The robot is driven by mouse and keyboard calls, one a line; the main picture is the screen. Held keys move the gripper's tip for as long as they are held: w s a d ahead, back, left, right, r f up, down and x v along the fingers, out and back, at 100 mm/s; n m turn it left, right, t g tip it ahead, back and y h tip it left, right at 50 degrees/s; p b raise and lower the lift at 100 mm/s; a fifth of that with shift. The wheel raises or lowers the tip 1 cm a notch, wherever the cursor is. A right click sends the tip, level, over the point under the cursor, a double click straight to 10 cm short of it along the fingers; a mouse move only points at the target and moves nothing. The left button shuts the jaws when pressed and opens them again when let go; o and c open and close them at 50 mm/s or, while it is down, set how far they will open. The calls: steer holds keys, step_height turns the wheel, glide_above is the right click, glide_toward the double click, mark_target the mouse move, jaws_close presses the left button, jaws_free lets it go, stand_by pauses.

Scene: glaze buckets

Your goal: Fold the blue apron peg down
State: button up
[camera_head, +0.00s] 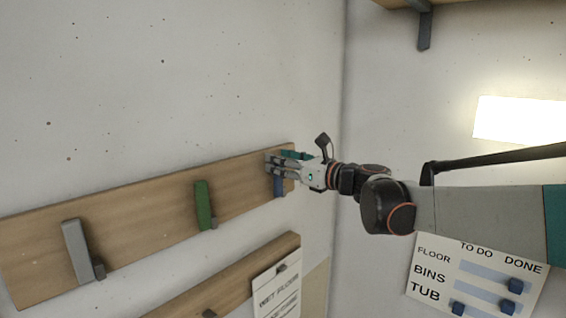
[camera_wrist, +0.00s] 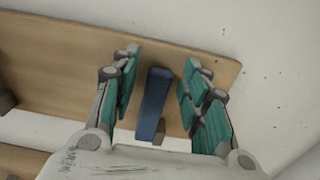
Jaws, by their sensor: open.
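The blue apron peg (camera_head: 279,187) is on the right end of the upper wooden board (camera_head: 150,223), partly hidden behind my gripper (camera_head: 275,165) in the head view. In the wrist view the blue peg (camera_wrist: 153,103) lies flat along the board, upright, with a small dark mount beside its lower end. My gripper (camera_wrist: 160,75) is open, with one teal-padded finger on each side of the peg. A gap shows between the peg and each finger.
A green peg (camera_head: 204,206) and a grey peg (camera_head: 77,251) stand along the same board to the left. A lower board (camera_head: 225,284) carries a sign (camera_head: 277,290). The side wall holds a TO DO/DONE board (camera_head: 478,276) and a shelf bracket (camera_head: 424,30) above.

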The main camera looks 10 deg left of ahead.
jaws_close()
steer(key=shift+d, duration=0.1)
